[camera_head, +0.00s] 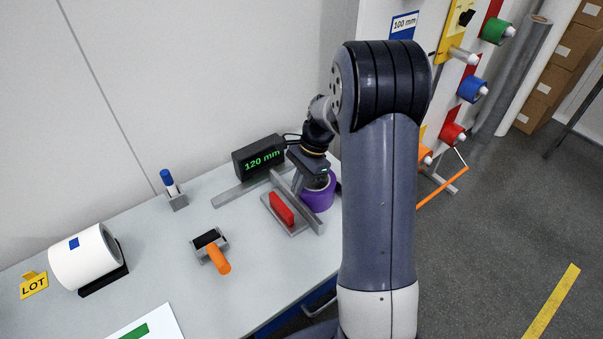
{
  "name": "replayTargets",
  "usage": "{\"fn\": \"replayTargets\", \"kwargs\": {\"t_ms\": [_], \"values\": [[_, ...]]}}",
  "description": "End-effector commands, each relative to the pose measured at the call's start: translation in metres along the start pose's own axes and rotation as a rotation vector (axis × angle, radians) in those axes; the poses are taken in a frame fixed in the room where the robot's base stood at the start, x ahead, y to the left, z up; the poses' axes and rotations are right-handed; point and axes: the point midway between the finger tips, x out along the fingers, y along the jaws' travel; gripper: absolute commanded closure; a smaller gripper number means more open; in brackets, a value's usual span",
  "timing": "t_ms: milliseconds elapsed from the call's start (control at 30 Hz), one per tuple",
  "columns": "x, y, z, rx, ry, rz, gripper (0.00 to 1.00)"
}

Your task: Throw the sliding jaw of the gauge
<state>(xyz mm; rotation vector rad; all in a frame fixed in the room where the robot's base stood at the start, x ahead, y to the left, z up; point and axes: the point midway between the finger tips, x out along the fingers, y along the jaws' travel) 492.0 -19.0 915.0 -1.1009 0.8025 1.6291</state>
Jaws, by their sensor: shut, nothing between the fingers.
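The gauge has a black display box (258,157) reading "120 mm" in green at the back of the table. A long grey bar (303,209) belonging to it runs toward the front. A red block (281,208), likely the sliding jaw's grip, stands on a grey plate left of the bar. A purple roll (317,199) sits right of the bar. My gripper (301,189) is shut and empty, pointing down beside the bar, at the roll's left. Its fingertips are small here; I cannot tell whether they touch the bar or roll.
An orange-handled tool (217,257), a blue-capped marker in a holder (171,187), a white roll (86,257) and a yellow LOT sign (34,285) stand on the table (165,250). A rack with coloured rolls (472,89) is at right. My arm hides the table's right end.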

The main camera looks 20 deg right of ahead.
Motion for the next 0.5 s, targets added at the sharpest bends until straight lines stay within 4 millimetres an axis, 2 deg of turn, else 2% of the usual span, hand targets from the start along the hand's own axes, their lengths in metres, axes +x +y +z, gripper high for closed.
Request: {"fn": "replayTargets", "kwargs": {"t_ms": [100, 200, 333, 500], "values": [[0.021, 0.001, 0.001, -0.001, -0.001, 0.004, 1.00], [0.034, 0.000, 0.001, -0.002, -0.001, 0.003, 1.00], [0.045, 0.000, 0.000, -0.001, 0.000, 0.001, 1.00], [0.048, 0.000, 0.000, -0.001, 0.001, 0.000, 1.00]]}}
